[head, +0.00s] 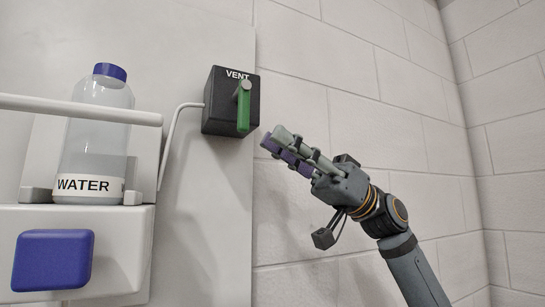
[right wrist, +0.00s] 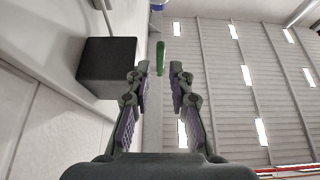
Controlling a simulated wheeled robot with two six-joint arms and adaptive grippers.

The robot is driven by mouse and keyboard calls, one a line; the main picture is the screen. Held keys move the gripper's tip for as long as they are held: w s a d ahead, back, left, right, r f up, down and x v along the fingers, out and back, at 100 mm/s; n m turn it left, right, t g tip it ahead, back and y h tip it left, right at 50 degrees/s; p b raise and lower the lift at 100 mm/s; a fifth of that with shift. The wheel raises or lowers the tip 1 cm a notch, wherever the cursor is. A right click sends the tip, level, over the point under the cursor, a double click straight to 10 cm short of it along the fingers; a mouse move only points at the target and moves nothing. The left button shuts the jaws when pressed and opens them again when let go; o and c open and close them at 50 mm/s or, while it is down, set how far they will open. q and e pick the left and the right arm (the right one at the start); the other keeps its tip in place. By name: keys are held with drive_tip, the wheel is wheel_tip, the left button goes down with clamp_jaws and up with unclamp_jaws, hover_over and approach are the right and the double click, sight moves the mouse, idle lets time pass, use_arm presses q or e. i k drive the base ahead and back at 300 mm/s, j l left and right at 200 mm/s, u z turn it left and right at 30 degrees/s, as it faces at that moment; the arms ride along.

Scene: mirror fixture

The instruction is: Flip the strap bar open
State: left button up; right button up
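The strap bar (head: 70,108) is a white, nearly level bar at the left of the head view. It crosses in front of the clear WATER bottle (head: 92,155), which has a blue cap and stands upright on a white shelf unit (head: 120,240). My right gripper (head: 273,143) is well to the right of the bar, close to the black VENT box. In the right wrist view my right gripper (right wrist: 160,68) is open, with a gap between its fingers and nothing held. My left gripper is in neither view.
The black VENT box (head: 220,115) is on the wall panel, with a green lever (head: 243,108) pointing down. In the right wrist view the lever (right wrist: 160,57) shows just beyond my fingertips. A blue block (head: 53,260) is on the shelf unit's front. A thin white pipe (head: 171,135) runs beside the bar.

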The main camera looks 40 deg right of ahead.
sight(11, 101)
drive_tip(key=k+j, duration=0.2)
drive_tip(key=k, duration=0.3)
drive_tip(key=k+j, duration=0.15)
drive_tip(key=k, duration=0.3)
drive_tip(key=k+j, duration=0.2)
drive_tip(key=k, duration=0.3)
